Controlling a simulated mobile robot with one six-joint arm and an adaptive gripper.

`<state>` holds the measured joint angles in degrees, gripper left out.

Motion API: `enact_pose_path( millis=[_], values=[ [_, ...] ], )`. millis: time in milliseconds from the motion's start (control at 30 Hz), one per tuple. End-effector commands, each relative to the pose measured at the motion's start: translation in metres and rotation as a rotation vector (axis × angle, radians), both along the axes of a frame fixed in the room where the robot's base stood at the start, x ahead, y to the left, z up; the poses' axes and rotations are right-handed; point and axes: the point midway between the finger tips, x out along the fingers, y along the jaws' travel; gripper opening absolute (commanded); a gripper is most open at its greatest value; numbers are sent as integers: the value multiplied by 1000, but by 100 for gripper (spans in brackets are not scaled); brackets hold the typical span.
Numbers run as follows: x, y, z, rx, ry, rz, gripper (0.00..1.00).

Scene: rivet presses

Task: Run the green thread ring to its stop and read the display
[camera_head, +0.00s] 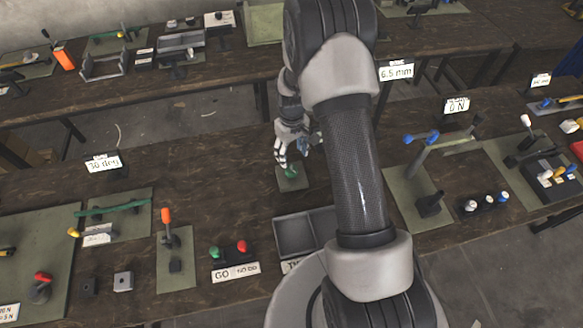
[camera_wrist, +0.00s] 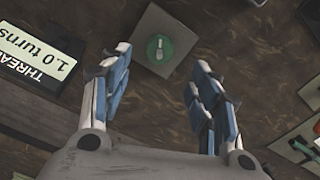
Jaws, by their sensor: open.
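The green thread ring (camera_head: 291,173) sits on a small grey-green square plate (camera_head: 292,184) on the dark wooden bench. In the wrist view the ring (camera_wrist: 160,48) is a green disc with a pale mark on top, near the middle of its plate (camera_wrist: 148,22). A display (camera_wrist: 34,58) at the left of the wrist view reads "THREAD" and "1.0 turns". My gripper (camera_head: 283,160) is above the ring, partly covering it in the head view. Its two fingers (camera_wrist: 163,72) are spread apart, with nothing between them; the ring shows beyond the fingertips.
A GO/NO GO gauge (camera_head: 236,271) with green and red knobs and a grey tray (camera_head: 307,233) lie nearer on the bench. Displays read "30 deg" (camera_head: 104,164), "0 N" (camera_head: 457,105) and "6.5 mm" (camera_head: 396,71). An orange-handled tool (camera_head: 166,217) stands left. Bench left of the ring is clear.

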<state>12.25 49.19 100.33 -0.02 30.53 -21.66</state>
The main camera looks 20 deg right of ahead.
Motion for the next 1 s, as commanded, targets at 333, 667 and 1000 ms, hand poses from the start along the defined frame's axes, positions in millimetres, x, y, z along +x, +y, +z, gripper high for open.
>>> enact_pose_path(
  millis=[333, 667, 1000],
  values=[
    [0, 0, -71, 0, 1, 0, 56],
    [0, 0, -92, -1, -2, 0, 56],
    [0, 0, -92, -1, -1, 0, 48]
  ],
)
